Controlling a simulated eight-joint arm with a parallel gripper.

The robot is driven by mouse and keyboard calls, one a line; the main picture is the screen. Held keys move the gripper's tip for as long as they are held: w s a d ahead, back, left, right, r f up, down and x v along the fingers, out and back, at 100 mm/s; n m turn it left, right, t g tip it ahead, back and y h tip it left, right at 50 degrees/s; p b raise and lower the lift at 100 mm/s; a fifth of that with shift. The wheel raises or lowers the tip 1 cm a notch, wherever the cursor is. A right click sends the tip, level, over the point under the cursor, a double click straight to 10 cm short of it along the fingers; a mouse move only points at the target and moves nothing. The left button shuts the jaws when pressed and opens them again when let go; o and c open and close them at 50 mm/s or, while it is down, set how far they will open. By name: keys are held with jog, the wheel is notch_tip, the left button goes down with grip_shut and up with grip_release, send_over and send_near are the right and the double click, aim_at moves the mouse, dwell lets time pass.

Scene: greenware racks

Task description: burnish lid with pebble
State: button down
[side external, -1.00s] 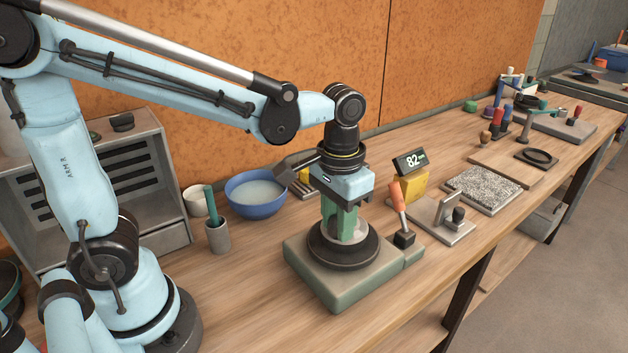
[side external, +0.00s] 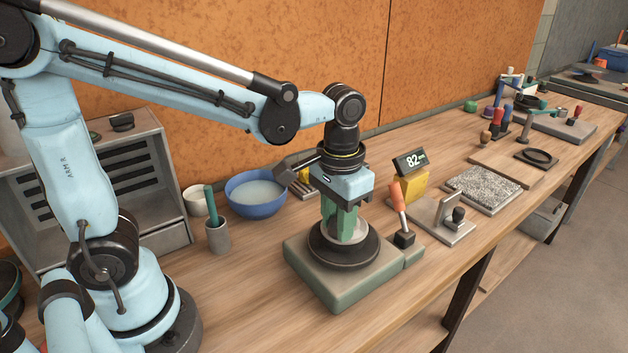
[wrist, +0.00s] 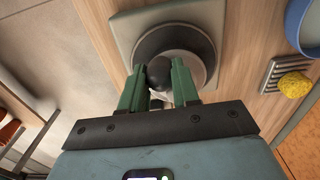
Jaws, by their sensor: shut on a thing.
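My gripper (side external: 344,217) points down over a dark round wheel (side external: 336,252) on a grey-green slab base (side external: 335,290). In the wrist view its green fingers (wrist: 160,84) are closed around a small dark rounded thing (wrist: 159,69), which looks like the pebble. A pale grey piece (side external: 359,231), probably the lid, shows on the wheel beside the fingers in the side view. The fingers hide most of it, and I cannot tell whether the pebble touches it. The wheel also shows in the wrist view (wrist: 205,58).
A blue bowl (side external: 256,196) of pale liquid and a grey cup (side external: 217,238) with a green-handled tool stand left of the wheel. An orange-handled tool (side external: 399,203), a yellow block with a display (side external: 409,162) and a metal stand (side external: 446,216) are close on the right. The front bench strip is clear.

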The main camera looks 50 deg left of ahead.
jog(key=shift+r, duration=0.1)
dwell(0.3)
jog(key=shift+r, duration=3.5)
